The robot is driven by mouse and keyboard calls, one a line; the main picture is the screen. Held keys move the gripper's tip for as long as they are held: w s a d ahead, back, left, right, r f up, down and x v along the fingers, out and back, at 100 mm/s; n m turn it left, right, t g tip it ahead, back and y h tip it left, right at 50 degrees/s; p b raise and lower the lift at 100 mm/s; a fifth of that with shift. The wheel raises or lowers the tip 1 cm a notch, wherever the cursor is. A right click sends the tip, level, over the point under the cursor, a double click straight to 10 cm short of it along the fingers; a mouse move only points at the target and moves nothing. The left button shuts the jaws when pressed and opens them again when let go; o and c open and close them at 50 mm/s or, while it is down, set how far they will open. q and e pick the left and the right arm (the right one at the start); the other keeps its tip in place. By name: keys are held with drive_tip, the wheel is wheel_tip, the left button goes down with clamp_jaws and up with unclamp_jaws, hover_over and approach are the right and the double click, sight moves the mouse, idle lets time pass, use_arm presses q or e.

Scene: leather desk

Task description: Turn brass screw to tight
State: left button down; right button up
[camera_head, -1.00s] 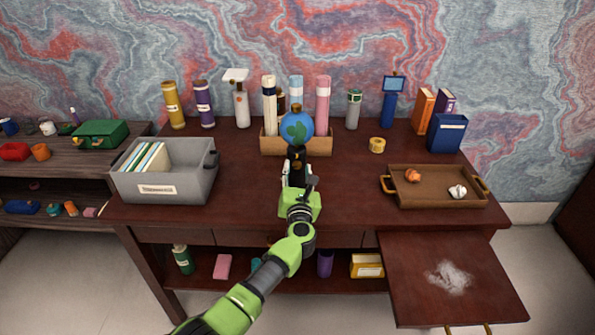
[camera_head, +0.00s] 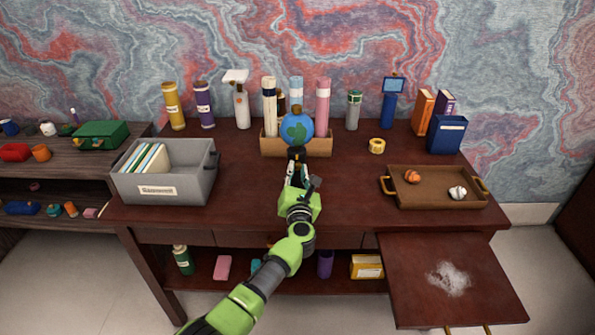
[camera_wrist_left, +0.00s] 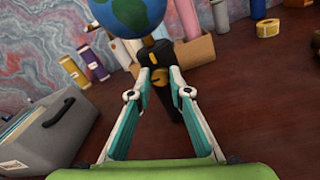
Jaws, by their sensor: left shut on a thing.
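A blue and green globe (camera_head: 297,130) with a brass top sits on a dark stand (camera_head: 297,153) near the desk's middle, in front of a wooden holder. In the left wrist view the globe (camera_wrist_left: 128,14) is cut off at the top, above the black stand (camera_wrist_left: 163,53) with a small yellow mark. My right gripper is not in view.
A grey file bin (camera_head: 190,185) stands at the left, and a brown tray (camera_head: 430,202) with two small balls at the right. The wooden holder (camera_head: 320,145) with tubes is close behind the globe. A tape roll (camera_head: 377,146) lies to its right.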

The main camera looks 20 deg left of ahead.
use_arm(q)
drive_tip(key=m+p, duration=0.1)
drive_tip(key=m, duration=0.3)
drive_tip(key=m+p, duration=0.1)
drive_tip(key=m, duration=0.3)
drive_tip(key=shift+m+p, duration=0.3)
drive_tip(key=shift+p, duration=0.1)
drive_tip(key=m+p, duration=0.1)
drive_tip(key=m, duration=0.3)
drive_tip(key=shift+d+m, duration=0.1)
drive_tip(key=shift+m, duration=0.2)
drive_tip(key=shift+f+m+p, duration=0.1)
drive_tip(key=shift+m+p, duration=0.6)
drive_tip(key=shift+m, duration=1.1)
drive_tip(key=c, duration=1.9)
unclamp_jaws()
